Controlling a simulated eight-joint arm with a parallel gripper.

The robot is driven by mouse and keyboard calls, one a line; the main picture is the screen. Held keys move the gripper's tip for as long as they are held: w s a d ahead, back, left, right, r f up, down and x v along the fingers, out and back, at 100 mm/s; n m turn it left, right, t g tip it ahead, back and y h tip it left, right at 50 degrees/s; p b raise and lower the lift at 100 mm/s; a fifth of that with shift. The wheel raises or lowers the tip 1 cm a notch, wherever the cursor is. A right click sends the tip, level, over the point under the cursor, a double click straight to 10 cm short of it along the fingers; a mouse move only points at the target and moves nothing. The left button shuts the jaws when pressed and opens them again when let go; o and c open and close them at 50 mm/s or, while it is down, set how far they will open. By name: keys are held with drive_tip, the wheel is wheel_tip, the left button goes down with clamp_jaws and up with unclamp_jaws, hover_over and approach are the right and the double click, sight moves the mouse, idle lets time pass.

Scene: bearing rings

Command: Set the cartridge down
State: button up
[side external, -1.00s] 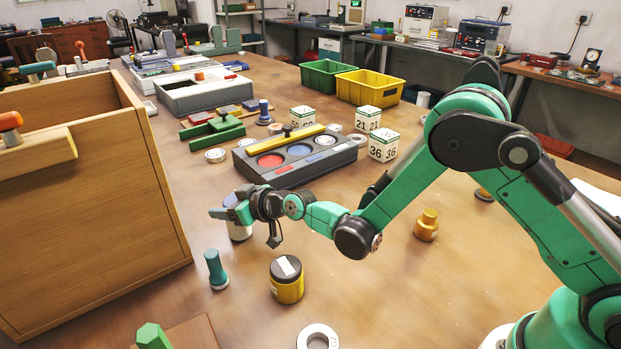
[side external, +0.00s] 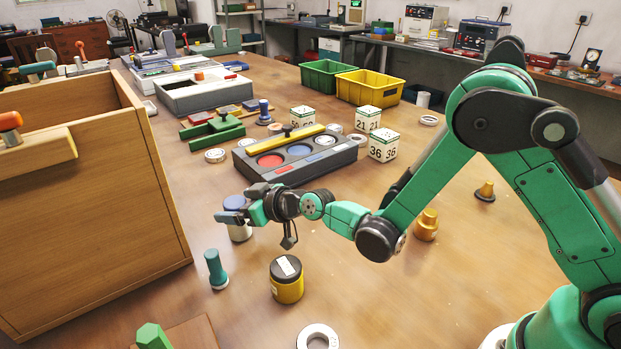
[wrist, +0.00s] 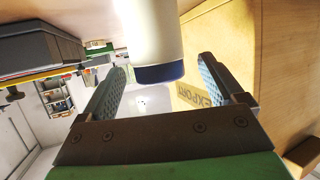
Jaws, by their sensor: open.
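The cartridge, a white cylinder with a dark blue cap (side external: 239,231), stands upright on the table to the right of the wooden box. My gripper (side external: 238,210) is at the cartridge's upper part in the side view and hides some of it. In the wrist view the cartridge (wrist: 152,32) shows with its blue cap toward the bottom of the picture. My gripper (wrist: 166,90) is open there, its two fingers spread wide with a clear gap between them. Neither finger visibly touches the cartridge.
The large wooden box (side external: 90,200) stands at the left. A teal peg (side external: 216,270) and a yellow jar with a black lid (side external: 286,280) stand in front of the gripper. A grey tray with coloured round recesses (side external: 335,160) lies behind. Open table lies right of the jar.

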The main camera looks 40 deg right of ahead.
drive_tip(key=v, duration=0.4)
drive_tip(key=shift+s+d+r, duration=0.1)
drive_tip(key=shift+r, duration=0.05)
drive_tip(key=s+d+r+m+g+h, duration=0.2)
drive_tip(key=s+d+r, duration=0.1)
drive_tip(key=s+d, duration=0.3)
drive_tip(key=s+d+r+m+g+h, duration=0.2)
drive_tip(key=s+d, duration=0.4)
drive_tip(key=s, duration=0.5)
drive_tip(key=shift+r+g+h, duration=0.5)
drive_tip(key=shift+r+g, duration=0.3)
drive_tip(key=shift+r, duration=0.05)
